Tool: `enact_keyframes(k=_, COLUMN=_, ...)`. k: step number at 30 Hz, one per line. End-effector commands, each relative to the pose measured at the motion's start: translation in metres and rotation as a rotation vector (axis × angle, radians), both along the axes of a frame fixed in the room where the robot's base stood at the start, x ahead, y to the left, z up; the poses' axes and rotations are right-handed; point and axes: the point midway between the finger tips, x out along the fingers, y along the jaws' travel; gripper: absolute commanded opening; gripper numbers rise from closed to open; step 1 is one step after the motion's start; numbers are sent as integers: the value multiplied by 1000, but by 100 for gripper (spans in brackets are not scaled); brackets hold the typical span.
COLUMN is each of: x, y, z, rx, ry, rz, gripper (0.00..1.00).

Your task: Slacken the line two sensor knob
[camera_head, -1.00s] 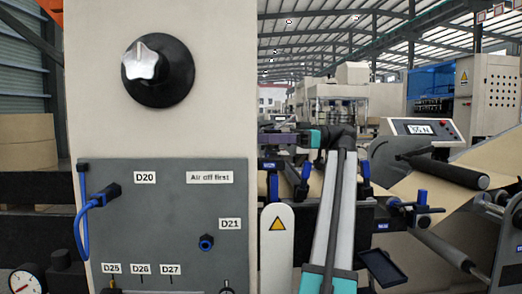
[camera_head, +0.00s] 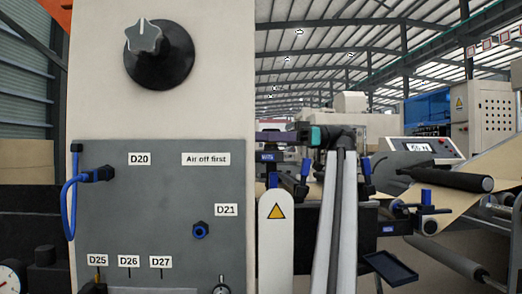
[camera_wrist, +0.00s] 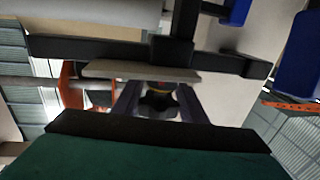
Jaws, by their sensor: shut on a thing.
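My gripper (camera_wrist: 158,93) shows in the wrist view with its two dark purple fingers on either side of a small dark star-shaped knob (camera_wrist: 157,106). It is shut on this knob, which has an orange-yellow part beside it. No label for the knob is readable. In the head view my gripper (camera_head: 279,137) reaches left from the end of my arm, near the column's right edge. The knob cannot be made out there.
A near column carries a silver star knob (camera_head: 144,38) on a black base, above a grey panel (camera_head: 150,215) with connectors. Blue clamps (camera_head: 304,170), a black tray (camera_head: 390,267) and rollers (camera_head: 445,177) crowd the right. Dark bars (camera_wrist: 95,50) cross the wrist view.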

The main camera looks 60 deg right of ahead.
Motion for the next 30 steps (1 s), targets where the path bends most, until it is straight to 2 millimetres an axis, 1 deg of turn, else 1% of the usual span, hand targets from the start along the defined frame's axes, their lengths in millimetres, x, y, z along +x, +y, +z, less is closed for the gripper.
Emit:
enact_keyframes(k=1, x=0, y=3, z=2, rx=-1, ry=-9, rz=5, gripper=16)
enact_keyframes(k=9, x=0, y=8, z=7, rx=-1, ry=-9, rz=13, gripper=16)
enact_keyframes(k=24, x=0, y=9, z=9, rx=-1, ry=-10, rz=15, gripper=16)
enact_keyframes(k=25, x=0, y=9, z=9, rx=-1, ry=-10, rz=15, gripper=42)
enact_keyframes(k=27, x=0, y=9, z=8, rx=-1, ry=-9, rz=15, gripper=54)
enact_keyframes(k=28, x=0, y=9, z=8, rx=-1, ry=-9, rz=14, gripper=57)
enact_keyframes(k=30, x=0, y=8, z=7, rx=-1, ry=-7, rz=14, gripper=57)
